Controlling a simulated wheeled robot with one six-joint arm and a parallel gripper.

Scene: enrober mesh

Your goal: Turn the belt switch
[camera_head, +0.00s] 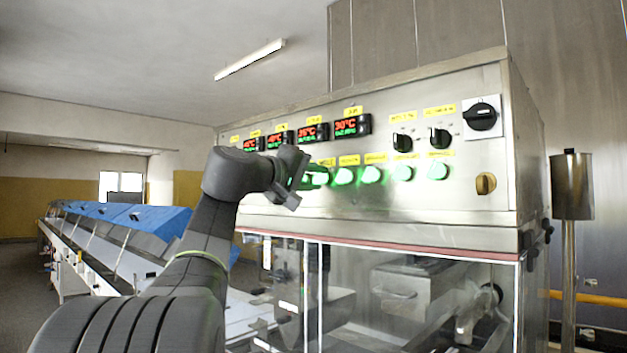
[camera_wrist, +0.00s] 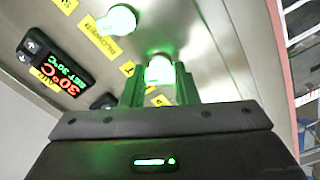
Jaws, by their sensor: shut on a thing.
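The control panel (camera_head: 410,205) is a metal box front with a row of glowing green switches. My gripper (camera_head: 314,177) reaches the left part of this row at the panel face. In the wrist view, the two fingers of my gripper (camera_wrist: 159,90) stand on either side of one glowing green switch (camera_wrist: 160,70) and are shut on it. The glow washes out the switch's face, so its turn angle cannot be read. In the head view, my gripper and wrist cover part of the row.
More lit green switches (camera_head: 371,175) continue to the right. Above them are red-green temperature displays (camera_head: 351,125), two black knobs (camera_head: 439,136) and a large black rotary switch (camera_head: 482,117). A brass knob (camera_head: 486,183) sits lower right. A clear-windowed cabinet (camera_head: 400,300) stands below.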

